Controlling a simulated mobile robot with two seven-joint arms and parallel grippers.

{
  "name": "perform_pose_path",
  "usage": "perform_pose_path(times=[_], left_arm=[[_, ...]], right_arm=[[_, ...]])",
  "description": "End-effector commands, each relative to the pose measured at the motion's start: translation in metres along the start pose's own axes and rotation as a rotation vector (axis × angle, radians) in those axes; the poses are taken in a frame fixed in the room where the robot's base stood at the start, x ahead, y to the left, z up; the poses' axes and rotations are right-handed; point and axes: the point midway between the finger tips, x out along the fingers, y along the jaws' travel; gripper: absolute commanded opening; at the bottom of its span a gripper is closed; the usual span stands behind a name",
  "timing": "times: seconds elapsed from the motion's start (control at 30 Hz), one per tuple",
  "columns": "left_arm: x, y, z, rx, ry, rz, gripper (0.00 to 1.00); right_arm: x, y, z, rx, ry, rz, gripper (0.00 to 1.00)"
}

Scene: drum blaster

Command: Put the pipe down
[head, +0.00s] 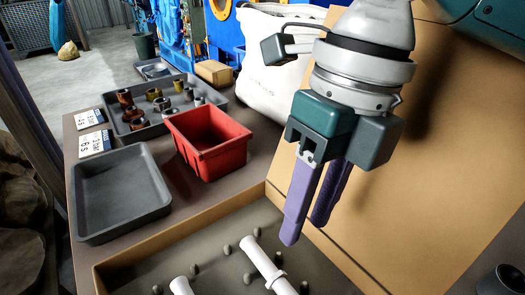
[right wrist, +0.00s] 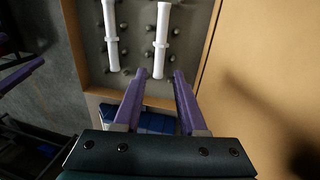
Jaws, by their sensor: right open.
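Two white pipes lie among grey pegs in the cardboard-edged box. The nearer-right pipe (head: 264,262) also shows in the right wrist view (right wrist: 161,40). The other pipe (head: 181,287) is to its left and is partly cut off in the head view; it also shows in the right wrist view (right wrist: 110,30). My right gripper (head: 302,232) is open and empty, its purple fingers above the box. In the right wrist view, the lower end of the nearer-right pipe appears just beyond the fingertips (right wrist: 158,76). A purple finger (right wrist: 22,75), apparently my left gripper's, shows at the left edge.
A red bin (head: 208,140), an empty grey tray (head: 118,188) and a tray of metal fittings (head: 160,105) stand on the table. A white bag (head: 270,70) is behind. A tall cardboard panel (head: 420,170) rises right of the box.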

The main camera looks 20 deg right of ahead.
Motion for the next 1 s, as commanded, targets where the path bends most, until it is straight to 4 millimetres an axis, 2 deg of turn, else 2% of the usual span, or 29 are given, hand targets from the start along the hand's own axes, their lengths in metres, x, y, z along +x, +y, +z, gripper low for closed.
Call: perform_pose_path(times=[0.1,0.2,0.27,0.37,0.47,0.5,0.57,0.6,0.67,0.7,0.8,0.9,0.97,1.0], left_arm=[[-0.001,0.000,0.000,0.000,0.000,0.000,1.00],[0.000,0.000,0.000,0.000,0.000,0.000,1.00],[0.000,0.000,0.000,0.000,0.000,0.000,1.00],[0.000,0.000,0.000,0.000,0.000,0.000,1.00],[0.000,0.000,0.000,0.000,0.000,0.000,1.00],[0.000,0.000,0.000,0.000,0.000,0.000,1.00],[-0.001,0.000,0.000,0.000,-0.001,0.000,1.00],[-0.001,0.000,0.000,0.001,-0.001,0.000,1.00],[-0.001,0.000,0.000,0.001,-0.001,0.000,1.00],[-0.001,0.000,0.000,0.001,-0.001,0.000,1.00],[-0.001,0.000,0.000,0.001,-0.001,0.000,1.00],[-0.001,0.000,0.000,0.001,-0.001,0.000,1.00],[0.000,0.000,0.000,0.001,-0.001,0.000,1.00],[0.000,0.000,0.000,0.001,-0.001,0.000,1.00]], right_arm=[[-0.004,0.000,0.000,0.001,0.000,0.001,0.41],[0.001,0.005,-0.002,0.049,-0.008,0.011,0.41],[0.008,0.013,-0.005,0.137,-0.021,0.027,0.41],[0.024,0.032,-0.012,0.406,-0.060,0.082,0.41],[0.037,0.050,-0.022,0.819,-0.105,0.167,0.41],[0.040,0.053,-0.026,1.008,-0.118,0.204,0.41],[0.044,0.055,-0.033,1.301,-0.134,0.261,0.41],[0.046,0.053,-0.039,1.503,-0.143,0.296,0.41],[0.049,0.046,-0.050,1.814,-0.155,0.345,0.41],[0.050,0.039,-0.059,2.019,-0.165,0.374,0.41],[0.052,0.015,-0.086,2.492,-0.211,0.429,0.41],[0.051,-0.007,-0.113,2.857,-0.281,0.469,0.41],[0.050,-0.018,-0.127,3.012,-0.326,0.488,0.41],[0.049,-0.024,-0.134,-3.075,0.351,-0.496,0.41]])
